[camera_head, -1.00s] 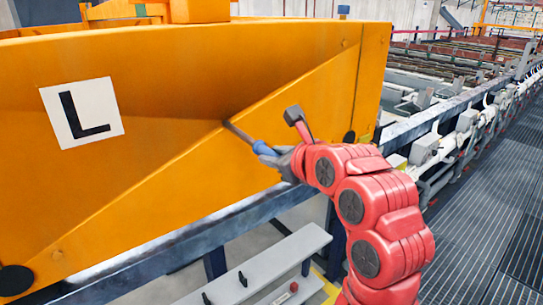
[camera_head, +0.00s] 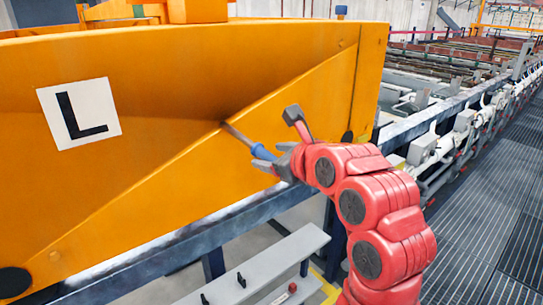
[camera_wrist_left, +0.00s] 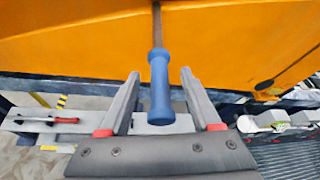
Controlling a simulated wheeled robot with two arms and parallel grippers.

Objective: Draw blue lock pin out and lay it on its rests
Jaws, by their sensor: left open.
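The blue lock pin has a blue handle (camera_head: 261,151) and a thin metal shaft (camera_head: 237,134) that meets the orange panel (camera_head: 150,150). In the left wrist view the handle (camera_wrist_left: 160,85) hangs toward me from the panel, with the shaft (camera_wrist_left: 157,25) beyond it. My left gripper (camera_head: 268,157) is open. In the left wrist view its two fingers (camera_wrist_left: 160,80) stand on either side of the handle with gaps, not closed on it. A grey shelf (camera_head: 265,262) with small black upright holders (camera_head: 242,279) is below the panel. My right gripper is not in view.
A red-handled tool (camera_wrist_left: 62,120) lies on the grey shelf at the left of the left wrist view. A blue-grey beam (camera_head: 200,238) runs under the panel. A white plate marked L (camera_head: 80,113) is on the panel. Conveyor racks and grating lie to the right.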

